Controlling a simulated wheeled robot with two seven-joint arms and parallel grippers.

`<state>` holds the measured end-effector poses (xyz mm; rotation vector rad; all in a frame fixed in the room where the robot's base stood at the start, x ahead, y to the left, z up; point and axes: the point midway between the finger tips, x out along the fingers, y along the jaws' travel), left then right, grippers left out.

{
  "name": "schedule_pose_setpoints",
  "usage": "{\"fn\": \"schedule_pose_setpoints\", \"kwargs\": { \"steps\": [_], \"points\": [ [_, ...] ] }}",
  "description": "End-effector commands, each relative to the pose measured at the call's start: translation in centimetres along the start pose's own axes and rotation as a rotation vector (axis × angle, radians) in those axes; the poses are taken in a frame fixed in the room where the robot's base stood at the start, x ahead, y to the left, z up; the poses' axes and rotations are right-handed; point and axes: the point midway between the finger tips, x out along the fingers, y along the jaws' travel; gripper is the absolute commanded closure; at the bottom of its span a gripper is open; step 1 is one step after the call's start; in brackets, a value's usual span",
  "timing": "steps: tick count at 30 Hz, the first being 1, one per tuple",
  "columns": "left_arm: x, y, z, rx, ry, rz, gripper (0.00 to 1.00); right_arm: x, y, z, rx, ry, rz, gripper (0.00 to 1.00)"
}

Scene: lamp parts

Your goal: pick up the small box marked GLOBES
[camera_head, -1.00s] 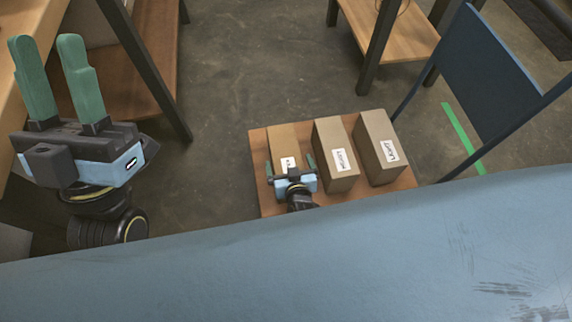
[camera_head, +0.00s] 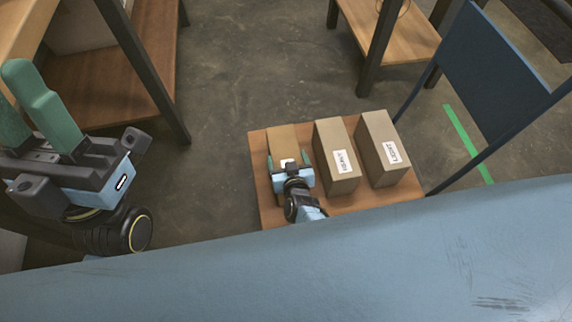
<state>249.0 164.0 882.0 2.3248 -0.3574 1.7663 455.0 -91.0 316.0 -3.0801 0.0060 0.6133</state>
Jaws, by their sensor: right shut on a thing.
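A small tan cardboard box (camera_head: 283,138) stands at the left of a row of three boxes on a low wooden board. My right gripper (camera_head: 289,162) is shut on this box, with one green finger along each side. The gripper covers most of its white label, so I cannot read the wording. I cannot tell whether the box is clear of the board. My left gripper (camera_head: 30,115) is at the far left, its green fingers apart with nothing between them.
The middle box (camera_head: 336,148) and right box (camera_head: 381,140) stand beside it on the board (camera_head: 258,190). A dark blue panel on legs (camera_head: 487,70) is at right. Shelving (camera_head: 110,75) stands at left. Bare floor lies behind the board.

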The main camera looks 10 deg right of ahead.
Motion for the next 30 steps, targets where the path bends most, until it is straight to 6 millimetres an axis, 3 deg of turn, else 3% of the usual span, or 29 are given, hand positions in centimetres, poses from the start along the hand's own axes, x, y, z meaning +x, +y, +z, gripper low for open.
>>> {"fn": "schedule_pose_setpoints", "kwargs": {
  "steps": [1, 12, 23, 30],
  "points": [
    [0.0, 0.0, 0.0, 0.0, 0.0, 0.0, 0.64, 0.0, 0.0, 0.0, -0.001, 0.0, 0.0, 0.44],
    [0.0, 0.0, 0.0, 0.0, -0.001, 0.0, 0.64, 0.1, 0.0, -0.3, -0.001, 0.008, 0.001, 0.89],
    [0.2, 0.0, 0.1, 0.0, -0.012, 0.0, 0.64, 0.0, 0.0, -0.5, -0.001, 0.008, 0.001, 0.89],
    [1.0, -0.1, 1.6, 0.003, -0.13, -0.004, 0.64, -0.4, 0.0, -1.7, 0.0, 0.009, 0.001, 0.89]
  ]
}}
